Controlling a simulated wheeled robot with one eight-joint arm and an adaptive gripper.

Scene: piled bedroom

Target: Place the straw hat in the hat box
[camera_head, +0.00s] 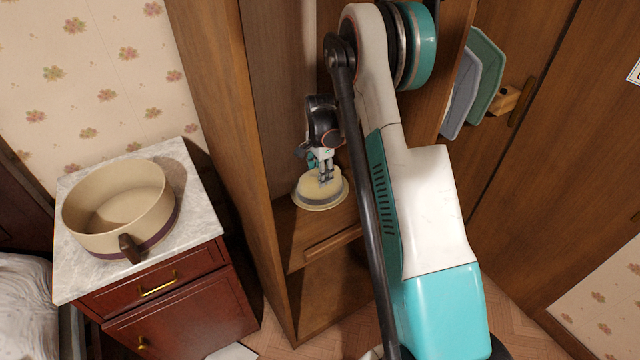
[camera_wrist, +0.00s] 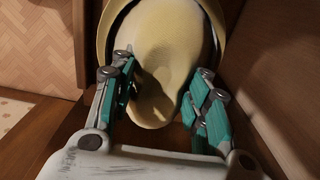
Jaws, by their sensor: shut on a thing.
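The straw hat (camera_head: 312,193) is pale yellow with a dark band and a round brim. It is inside the open wooden wardrobe, at its shelf. My gripper (camera_head: 325,172) is above it, shut on its crown. In the wrist view the hat's crown (camera_wrist: 160,45) lies between the two teal-padded fingers of my gripper (camera_wrist: 160,98), and part of the brim shows behind it. I cannot tell whether the brim touches the shelf. The hat box (camera_head: 120,192) is a round, open, cream container with a purple lower band and a brown tab. It stands on the nightstand at the left and looks empty.
The wardrobe's side panel (camera_head: 228,150) stands between the hat and the nightstand. The marble nightstand top (camera_head: 80,270) has little free room around the box. An open wardrobe door with green and grey hexagonal items (camera_head: 484,75) is at the right. A bed edge is at lower left.

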